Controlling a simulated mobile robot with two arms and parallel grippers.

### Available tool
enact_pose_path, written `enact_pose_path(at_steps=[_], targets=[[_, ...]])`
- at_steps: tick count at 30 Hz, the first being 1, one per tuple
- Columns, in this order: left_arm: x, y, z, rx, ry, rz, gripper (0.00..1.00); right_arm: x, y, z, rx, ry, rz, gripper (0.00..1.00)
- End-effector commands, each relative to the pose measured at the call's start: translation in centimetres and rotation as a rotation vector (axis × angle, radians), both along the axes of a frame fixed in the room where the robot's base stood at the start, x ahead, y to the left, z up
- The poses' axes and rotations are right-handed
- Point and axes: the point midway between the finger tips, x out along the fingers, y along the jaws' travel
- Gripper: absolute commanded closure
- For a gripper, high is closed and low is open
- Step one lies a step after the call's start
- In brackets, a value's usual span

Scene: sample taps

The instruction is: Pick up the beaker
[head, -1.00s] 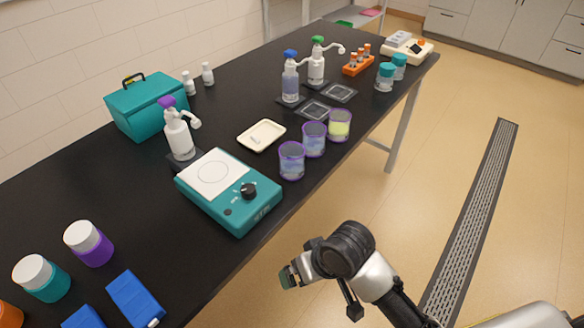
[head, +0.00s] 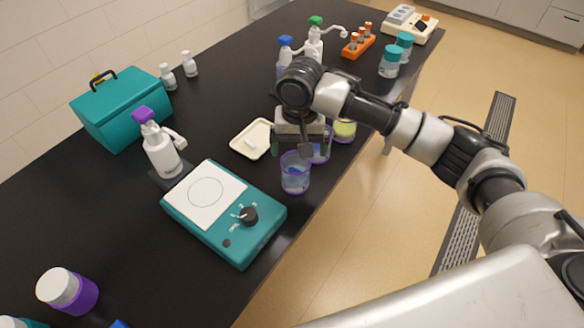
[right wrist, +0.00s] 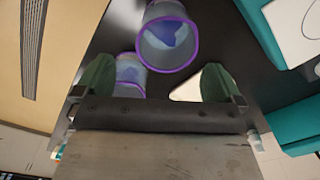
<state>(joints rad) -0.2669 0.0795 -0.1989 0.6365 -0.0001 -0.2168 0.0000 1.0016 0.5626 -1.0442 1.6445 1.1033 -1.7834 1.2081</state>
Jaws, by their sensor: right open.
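Three clear beakers with purple rims stand along the table's front edge. The nearest beaker (head: 295,176), with blue liquid, is beside the stirrer; it also shows in the right wrist view (right wrist: 168,42). The middle beaker (head: 321,152) is partly hidden by my right gripper, and it shows in the right wrist view (right wrist: 129,72). The far beaker (head: 345,129) holds yellow liquid. My right gripper (head: 301,150) is open and empty, pointing down just behind the nearest beaker. In the right wrist view its fingers (right wrist: 157,79) are wide apart, with the nearest beaker beyond the tips. My left gripper is out of view.
A teal stirrer (head: 225,220) stands left of the nearest beaker. A cream tray (head: 241,148), a purple-topped spray bottle (head: 160,150) and a teal box (head: 122,115) are behind it. Spray bottles, an orange rack (head: 358,46) and teal-lidded jars stand farther back.

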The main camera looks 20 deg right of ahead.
Motion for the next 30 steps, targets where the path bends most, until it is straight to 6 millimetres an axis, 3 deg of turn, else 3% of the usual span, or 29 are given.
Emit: enact_pose_path(at_steps=[3,7,10,15,18,28,30], targets=[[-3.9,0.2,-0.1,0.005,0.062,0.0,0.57,0.0,0.0,-1.9,0.001,0.002,-0.001,0.02],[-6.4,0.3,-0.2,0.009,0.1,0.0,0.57,0.0,0.1,-2.9,0.001,-0.001,0.001,0.02],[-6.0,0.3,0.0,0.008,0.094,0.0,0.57,0.0,0.2,-3.7,0.0,0.0,0.002,0.02],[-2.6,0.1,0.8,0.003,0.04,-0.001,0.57,-0.1,0.9,-6.1,0.0,0.0,0.003,0.02],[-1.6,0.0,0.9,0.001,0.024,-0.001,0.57,-0.1,0.9,-7.5,0.0,-0.001,0.003,0.02],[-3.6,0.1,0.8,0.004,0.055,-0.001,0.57,-0.1,0.9,-8.3,0.001,-0.003,0.004,0.02],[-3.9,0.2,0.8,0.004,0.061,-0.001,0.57,-0.1,0.9,-8.3,0.001,-0.003,0.004,0.12]])
